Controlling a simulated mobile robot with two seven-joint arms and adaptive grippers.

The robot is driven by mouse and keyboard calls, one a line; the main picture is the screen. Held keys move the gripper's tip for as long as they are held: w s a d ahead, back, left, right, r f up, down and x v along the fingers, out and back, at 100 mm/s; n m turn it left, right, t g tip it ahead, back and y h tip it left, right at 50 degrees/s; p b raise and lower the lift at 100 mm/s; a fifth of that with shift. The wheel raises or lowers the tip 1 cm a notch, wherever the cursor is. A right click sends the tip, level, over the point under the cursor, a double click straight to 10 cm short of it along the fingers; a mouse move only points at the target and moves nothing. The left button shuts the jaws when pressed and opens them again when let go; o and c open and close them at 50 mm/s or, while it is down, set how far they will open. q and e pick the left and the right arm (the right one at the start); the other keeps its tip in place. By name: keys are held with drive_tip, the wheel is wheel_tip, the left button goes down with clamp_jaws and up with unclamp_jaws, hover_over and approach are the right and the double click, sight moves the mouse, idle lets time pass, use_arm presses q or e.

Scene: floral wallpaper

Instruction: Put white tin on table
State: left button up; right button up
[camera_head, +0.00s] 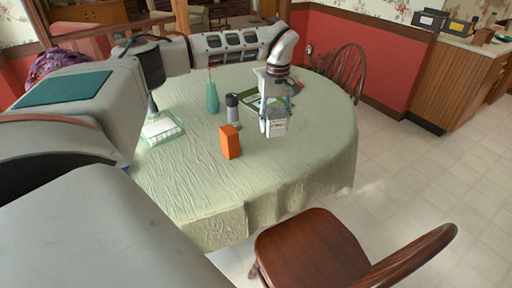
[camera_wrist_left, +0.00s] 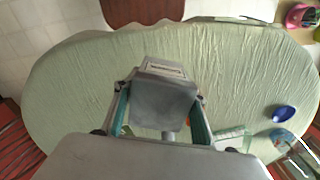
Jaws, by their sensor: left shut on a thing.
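The white tin (camera_head: 275,125) is held over the far middle part of the round table, which has a pale green cloth (camera_head: 300,180). My left gripper (camera_head: 270,115) points down and is shut on the tin. In the left wrist view, the tin (camera_wrist_left: 163,100) looks grey with a label on one side and sits between the two fingers (camera_wrist_left: 162,112). Whether its base touches the cloth I cannot tell. My right gripper is not in view.
An orange box (camera_head: 229,142), a grey cylinder with a dark top (camera_head: 233,112), a green bottle (camera_head: 212,98) and a clear dish (camera_head: 161,129) stand left of the tin. A wooden chair (camera_head: 310,250) is at the near edge. The front of the table is clear.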

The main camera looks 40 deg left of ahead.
sight(258, 160)
use_arm(q)
drive_tip(key=w+a+r+n, duration=0.1)
drive_tip(key=a+n, duration=0.3)
drive_tip(key=a, duration=0.4)
drive_tip(key=f+b, duration=0.1)
drive_tip(key=f, duration=1.8)
drive_tip(key=shift+w+f+b, duration=0.2)
drive_tip(key=shift+b, duration=0.1)
drive_tip(key=shift+f, duration=0.15)
drive_tip(key=o, duration=1.3)
